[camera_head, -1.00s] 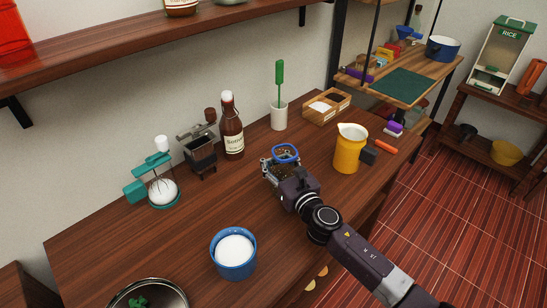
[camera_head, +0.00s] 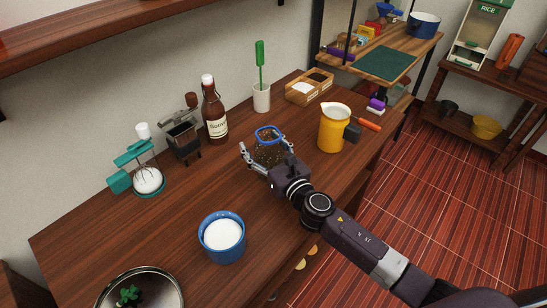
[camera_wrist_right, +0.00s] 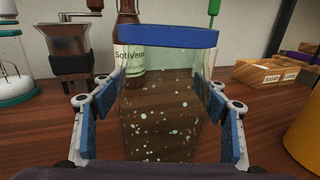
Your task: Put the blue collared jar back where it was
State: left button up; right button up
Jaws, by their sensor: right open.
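My right gripper (camera_head: 267,149) is open, with one finger on each side of the jar. In the right wrist view its blue pads (camera_wrist_right: 165,105) flank the glass; I cannot tell whether either touches it. The lower front of the jar is hidden by the gripper in the head view. My left gripper is out of view.
A yellow pitcher (camera_head: 333,130) stands close on the right, a blue bowl (camera_head: 222,252) in front. The counter (camera_head: 190,205) left of the jar is clear.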

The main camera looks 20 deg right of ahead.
aim_at(275, 161)
jog(key=v, duration=0.8)
jog(key=shift+s+b, duration=0.2)
jog(key=shift+b, duration=0.2)
jog(key=shift+s+d+r, duration=0.1)
jog(key=shift+s+d, duration=0.15)
jog(key=shift+s, duration=0.45)
